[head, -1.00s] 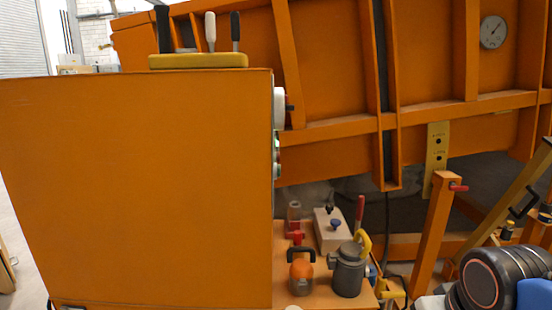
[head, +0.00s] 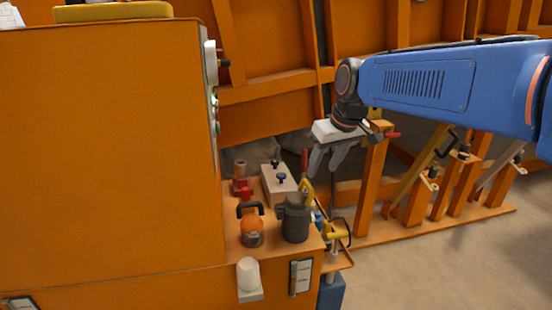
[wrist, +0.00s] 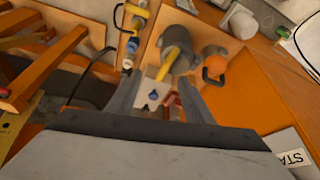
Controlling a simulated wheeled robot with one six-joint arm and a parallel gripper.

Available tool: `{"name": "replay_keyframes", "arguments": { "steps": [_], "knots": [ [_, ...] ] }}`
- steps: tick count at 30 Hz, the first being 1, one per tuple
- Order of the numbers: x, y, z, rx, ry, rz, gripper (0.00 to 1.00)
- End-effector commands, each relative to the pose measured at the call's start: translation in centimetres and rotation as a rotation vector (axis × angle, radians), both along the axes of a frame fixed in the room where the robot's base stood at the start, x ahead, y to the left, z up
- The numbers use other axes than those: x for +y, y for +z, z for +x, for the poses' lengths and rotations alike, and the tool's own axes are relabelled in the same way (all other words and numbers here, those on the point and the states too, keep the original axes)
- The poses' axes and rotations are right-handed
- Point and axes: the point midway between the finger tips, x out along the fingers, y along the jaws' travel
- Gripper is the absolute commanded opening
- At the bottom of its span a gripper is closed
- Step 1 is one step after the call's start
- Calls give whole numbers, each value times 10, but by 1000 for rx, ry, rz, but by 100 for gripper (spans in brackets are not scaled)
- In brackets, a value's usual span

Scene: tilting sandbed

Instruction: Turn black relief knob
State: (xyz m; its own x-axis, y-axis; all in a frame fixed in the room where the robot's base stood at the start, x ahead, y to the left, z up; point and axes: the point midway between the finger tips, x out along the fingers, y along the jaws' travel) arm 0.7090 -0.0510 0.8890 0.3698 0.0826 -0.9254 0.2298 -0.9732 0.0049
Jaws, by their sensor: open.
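A beige valve block (head: 270,187) sits on the orange shelf beside the big orange cabinet. My gripper (head: 324,168) is open and empty, pointing down, to the right of and apart from the block in the head view.
A grey pump body (head: 296,218) with a yellow part and a red lever (head: 304,163) stands near the block. An orange bottle with a black handle (head: 252,226) and a red valve (head: 242,187) are left. Orange posts (head: 376,180) rise behind my gripper. Open floor lies right.

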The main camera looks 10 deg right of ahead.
Motion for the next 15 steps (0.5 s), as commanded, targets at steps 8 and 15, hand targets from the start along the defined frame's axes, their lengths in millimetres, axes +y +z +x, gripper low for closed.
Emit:
{"name": "replay_keyframes", "arguments": {
  "steps": [8, 15],
  "knots": [
    [7, 20, 98, 6, 90, 2, 47],
    [12, 25, 182, 6, 171, 4, 47]
  ]
}}
